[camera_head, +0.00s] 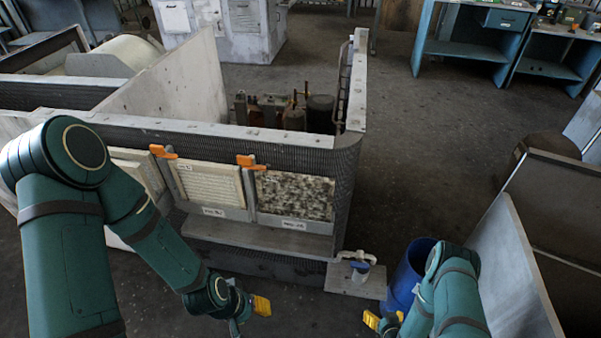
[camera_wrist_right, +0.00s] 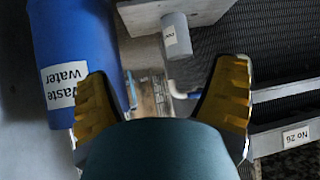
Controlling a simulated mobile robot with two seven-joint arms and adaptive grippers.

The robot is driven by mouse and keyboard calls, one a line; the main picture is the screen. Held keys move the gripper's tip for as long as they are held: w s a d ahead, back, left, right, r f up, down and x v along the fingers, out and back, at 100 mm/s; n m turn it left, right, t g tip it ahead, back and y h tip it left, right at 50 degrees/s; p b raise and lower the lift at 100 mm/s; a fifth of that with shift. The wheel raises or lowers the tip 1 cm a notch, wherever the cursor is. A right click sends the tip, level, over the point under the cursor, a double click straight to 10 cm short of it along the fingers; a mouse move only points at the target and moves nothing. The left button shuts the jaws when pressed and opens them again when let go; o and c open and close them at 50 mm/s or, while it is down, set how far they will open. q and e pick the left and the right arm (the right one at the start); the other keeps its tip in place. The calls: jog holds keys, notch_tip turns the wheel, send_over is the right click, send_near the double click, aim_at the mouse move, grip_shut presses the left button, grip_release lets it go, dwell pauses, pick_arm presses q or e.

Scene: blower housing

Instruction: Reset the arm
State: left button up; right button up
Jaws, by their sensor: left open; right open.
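My left gripper (camera_head: 246,309) hangs at the bottom of the head view, in front of the housing's lower edge. It is open, with nothing seen between its fingers; one yellow fingertip shows clearly. My right gripper (camera_head: 384,322) is low beside the blue bin, partly hidden by my right arm. In the right wrist view its two yellow fingers (camera_wrist_right: 164,95) are spread wide and no object is held between them. The blower housing (camera_head: 250,140) stands ahead, with a cream filter panel (camera_head: 207,183) and a dark-speckled filter panel (camera_head: 294,195) in its front.
A blue bin (camera_head: 408,272) labelled "Waste Water" (camera_wrist_right: 64,84) stands right of a small plate (camera_head: 345,283) with a white pipe fitting (camera_head: 358,258). Orange clips (camera_head: 246,161) sit above the panels. A grey panel (camera_head: 510,270) stands at right.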

jog(key=a+r+m+g+y, duration=0.1)
jog(key=a+r+g+y, duration=0.15)
jog(key=a+r, duration=0.6)
jog(key=a+r+g+y, duration=0.1)
jog(key=a+r+g, duration=0.4)
jog(key=r, duration=0.7)
jog(key=s+a+r+g, duration=0.1)
jog(key=s+a+r, duration=0.5)
jog(key=r, duration=0.1)
jog(key=shift+s+a+r+n+y, duration=0.2)
jog(key=shift+s+r+n+y, duration=0.1)
jog(key=shift+r+n+y, duration=0.1)
